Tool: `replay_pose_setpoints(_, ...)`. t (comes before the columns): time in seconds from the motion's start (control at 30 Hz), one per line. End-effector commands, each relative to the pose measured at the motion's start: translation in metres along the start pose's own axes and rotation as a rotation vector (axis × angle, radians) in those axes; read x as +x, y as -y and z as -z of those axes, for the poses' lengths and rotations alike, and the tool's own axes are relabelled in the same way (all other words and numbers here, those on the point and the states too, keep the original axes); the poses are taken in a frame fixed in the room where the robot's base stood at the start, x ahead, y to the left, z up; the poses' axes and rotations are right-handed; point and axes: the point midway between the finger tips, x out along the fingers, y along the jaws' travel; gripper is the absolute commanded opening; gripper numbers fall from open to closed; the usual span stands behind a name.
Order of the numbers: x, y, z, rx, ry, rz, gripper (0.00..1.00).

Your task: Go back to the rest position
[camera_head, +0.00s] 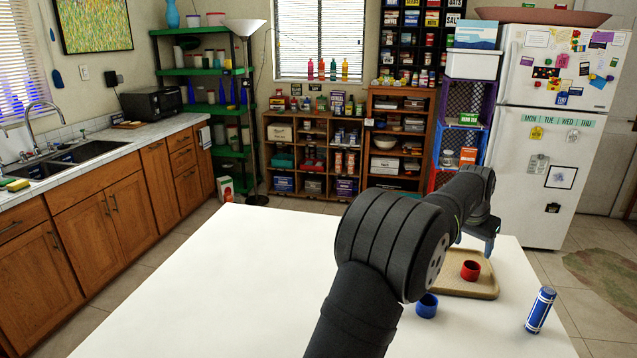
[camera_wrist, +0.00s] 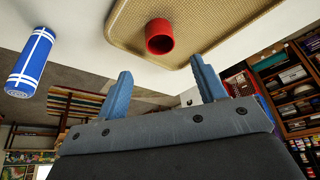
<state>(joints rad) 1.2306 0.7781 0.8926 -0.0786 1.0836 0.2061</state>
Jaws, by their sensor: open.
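My gripper (camera_wrist: 160,88) is open and empty, its two blue fingers spread apart in the wrist view. In the head view my arm reaches over the right side of the white table, and the gripper end (camera_head: 488,240) shows only in part behind my wrist. A red cup (camera_head: 470,270) stands on a tan tray (camera_head: 484,289). The red cup (camera_wrist: 160,37) and the tray (camera_wrist: 128,22) also show in the wrist view, apart from my fingers.
A blue cup (camera_head: 427,306) stands on the white table (camera_head: 220,290) beside the tray, close to my arm. A blue and white can (camera_head: 540,310) stands at the right; it also shows in the wrist view (camera_wrist: 30,62). The table's left part is clear.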

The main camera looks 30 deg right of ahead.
Motion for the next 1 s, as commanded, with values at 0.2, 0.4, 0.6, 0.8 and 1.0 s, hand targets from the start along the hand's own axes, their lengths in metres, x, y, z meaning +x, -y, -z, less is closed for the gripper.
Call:
replay_pose_setpoints(0.2, 0.044, 0.0, -0.001, 0.0, 0.003, -0.001, 0.64)
replay_pose_setpoints(0.4, 0.084, 0.0, -0.001, 0.0, 0.004, -0.001, 0.64)
replay_pose_setpoints(0.6, 0.097, 0.0, 0.004, 0.0, -0.004, 0.001, 0.64)
replay_pose_setpoints(0.8, 0.078, 0.0, 0.01, 0.0, 0.0, 0.0, 0.64)
replay_pose_setpoints(1.0, 0.073, 0.0, 0.012, 0.0, 0.0, 0.0, 0.64)
